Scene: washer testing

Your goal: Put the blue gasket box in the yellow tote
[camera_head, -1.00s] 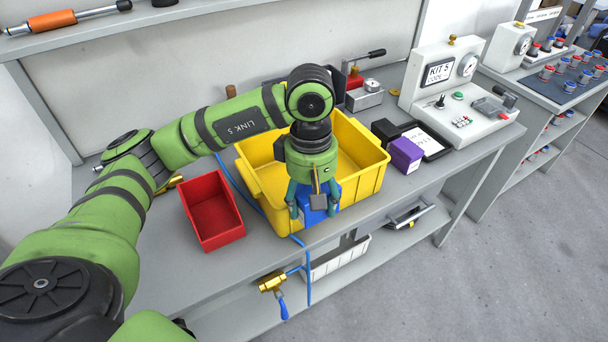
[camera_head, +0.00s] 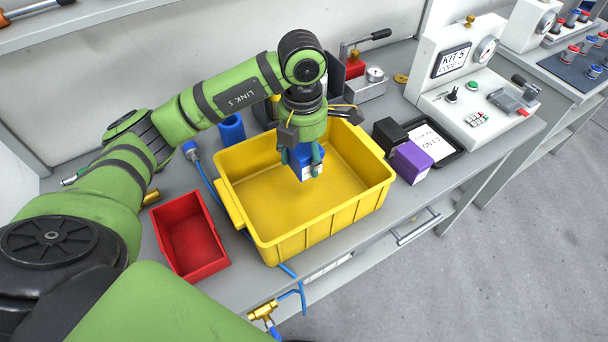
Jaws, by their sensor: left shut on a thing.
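The blue gasket box (camera_head: 304,160) is held in my left gripper (camera_head: 302,163), whose fingers are shut on either side of it. The gripper points down over the back part of the yellow tote (camera_head: 322,225). The box is within the tote's outline as seen from above, and its height over the tote floor is hard to tell. The tote stands on the grey bench with its floor bare where it shows. My right gripper is not in view.
A red bin (camera_head: 190,236) stands left of the tote. A purple box (camera_head: 412,162), a black box (camera_head: 389,134) and a black tray with a paper (camera_head: 434,141) lie to the right. A blue cylinder (camera_head: 231,129) and a lever device (camera_head: 365,80) stand behind.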

